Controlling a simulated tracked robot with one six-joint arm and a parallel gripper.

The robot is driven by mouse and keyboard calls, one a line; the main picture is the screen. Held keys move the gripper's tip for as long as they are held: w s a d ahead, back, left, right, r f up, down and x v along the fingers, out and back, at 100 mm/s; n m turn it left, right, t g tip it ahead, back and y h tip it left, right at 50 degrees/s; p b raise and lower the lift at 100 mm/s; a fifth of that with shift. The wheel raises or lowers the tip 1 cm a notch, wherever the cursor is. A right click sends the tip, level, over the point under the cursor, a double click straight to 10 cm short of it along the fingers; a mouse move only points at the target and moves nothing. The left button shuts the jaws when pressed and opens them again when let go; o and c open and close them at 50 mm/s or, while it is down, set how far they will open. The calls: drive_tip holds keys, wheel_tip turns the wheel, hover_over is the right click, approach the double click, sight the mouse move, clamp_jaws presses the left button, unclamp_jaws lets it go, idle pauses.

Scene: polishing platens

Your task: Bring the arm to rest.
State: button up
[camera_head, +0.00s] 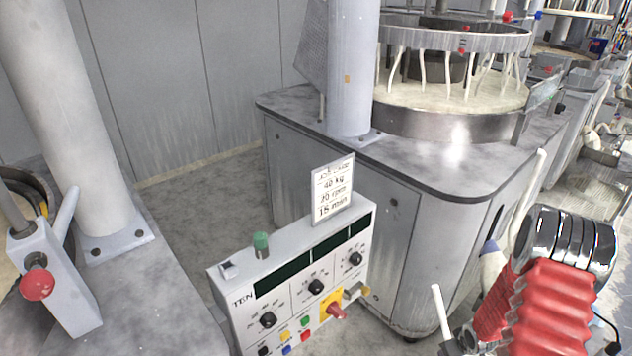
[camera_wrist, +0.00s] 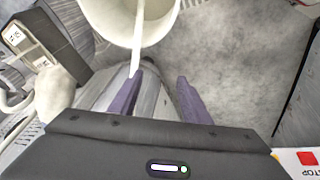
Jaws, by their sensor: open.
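My gripper (camera_wrist: 158,84) shows in the wrist view, with its two purple fingers spread apart. I see nothing held between them. A white round vessel (camera_wrist: 112,22) with a pale rod across it shows beyond the fingertips at the top of that view. I cannot tell whether the left finger touches the rod or only overlaps it in the picture. I cannot make out the fingers in the head view.
In the head view a control box (camera_head: 290,285) with knobs and a label card (camera_head: 333,190) stands in front. Behind it is a grey polishing machine (camera_head: 410,160). A lever with a red knob (camera_head: 37,284) is at left. Bare floor (camera_head: 200,205) shows between the machines.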

drive_tip(key=s+a+r+m+g+h, duration=0.1)
drive_tip(key=s+a+r+m+g, duration=0.2)
drive_tip(key=r, duration=0.8)
drive_tip(key=s+a+r, duration=0.3)
drive_tip(key=s+r, duration=0.1)
drive_tip(key=r, duration=0.6)
drive_tip(key=s+a+r+t, duration=0.1)
drive_tip(key=s+a+r, duration=0.3)
drive_tip(key=a+r, duration=0.2)
drive_tip(key=s+a+r+t+y, duration=0.1)
drive_tip(key=s+a+r+t, duration=0.1)
drive_tip(key=s+a+r, duration=0.2)
drive_tip(key=s+a+r+t, duration=0.1)
drive_tip(key=s+a+r, duration=0.3)
drive_tip(key=a+r, duration=0.5)
wheel_tip(320, 180, up, 7)
drive_tip(key=shift+s+a+r+n+y, duration=0.2)
drive_tip(key=shift+a+n+y, duration=0.1)
drive_tip(key=shift+a+y, duration=0.1)
idle(1.7)
